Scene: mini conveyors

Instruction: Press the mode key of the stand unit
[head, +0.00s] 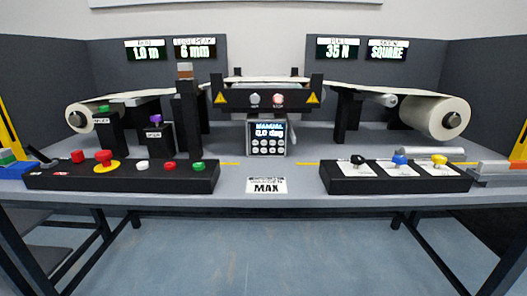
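The stand unit (267,137) is a small grey box in the middle of the table, below the central conveyor frame. Its lit screen (266,130) appears to read "MANUAL" and "0.0 deg". Several small pale round keys (267,146) sit in rows under the screen. Their labels are too small to read, so I cannot tell which is the mode key. Neither of my grippers is in view, and nothing covers the front of the unit.
A black button panel (130,178) lies at the front left, a black knob panel (395,182) at the front right. A "MAX" card (266,186) lies between them. The central frame (267,97) with two buttons overhangs the unit. Black posts (188,120) stand left.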

